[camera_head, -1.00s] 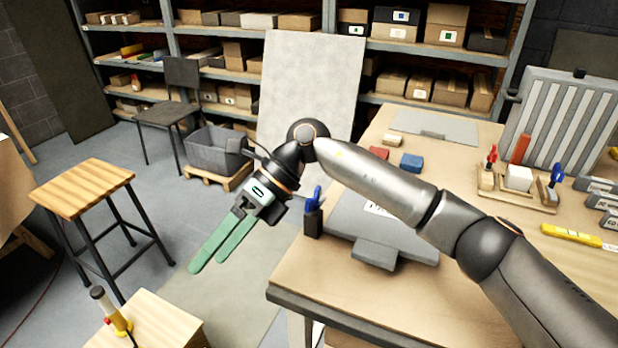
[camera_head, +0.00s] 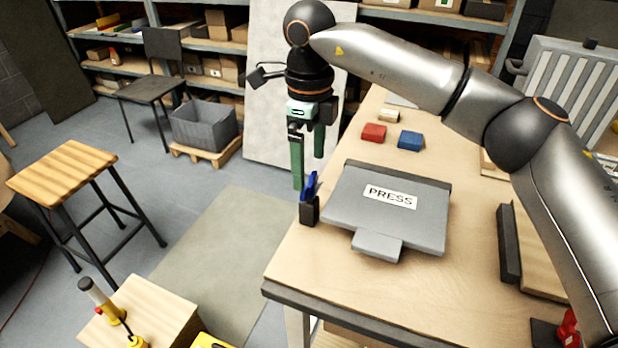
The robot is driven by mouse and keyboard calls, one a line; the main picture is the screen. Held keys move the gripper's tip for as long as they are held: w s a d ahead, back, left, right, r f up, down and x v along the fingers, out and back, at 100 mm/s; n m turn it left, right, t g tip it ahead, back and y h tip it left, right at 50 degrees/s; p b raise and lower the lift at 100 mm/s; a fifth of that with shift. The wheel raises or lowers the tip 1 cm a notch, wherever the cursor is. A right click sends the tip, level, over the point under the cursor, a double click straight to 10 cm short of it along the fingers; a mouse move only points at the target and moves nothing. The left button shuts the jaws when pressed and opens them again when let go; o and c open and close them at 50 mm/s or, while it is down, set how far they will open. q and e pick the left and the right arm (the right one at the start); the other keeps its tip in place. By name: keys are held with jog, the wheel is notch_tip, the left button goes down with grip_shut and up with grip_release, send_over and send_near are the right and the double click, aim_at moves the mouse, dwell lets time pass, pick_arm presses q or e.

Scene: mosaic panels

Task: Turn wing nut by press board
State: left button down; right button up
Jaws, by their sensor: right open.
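The press board (camera_head: 347,215) is a flat grey plate with a white PRESS label and a front tab, lying on the wooden table. A blue upright piece that looks like the wing nut (camera_head: 310,186) stands on a small dark block (camera_head: 309,211) at the table's left edge, beside the board. My right gripper (camera_head: 308,168) has green fingers pointing down. It is open and empty, and in the picture its fingertips are just above the blue piece. I cannot tell the depth between them. My left gripper is out of view.
A red block (camera_head: 373,132) and a blue block (camera_head: 410,140) lie behind the board. A dark bar (camera_head: 508,243) and a red item (camera_head: 568,328) are at the right. A stool (camera_head: 65,170) and a wooden box (camera_head: 160,310) stand left of the table. The table front is clear.

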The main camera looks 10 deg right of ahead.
aim_at(309, 180)
notch_tip(309, 180, down, 5)
dwell(0.3)
jog(key=c, duration=1.2)
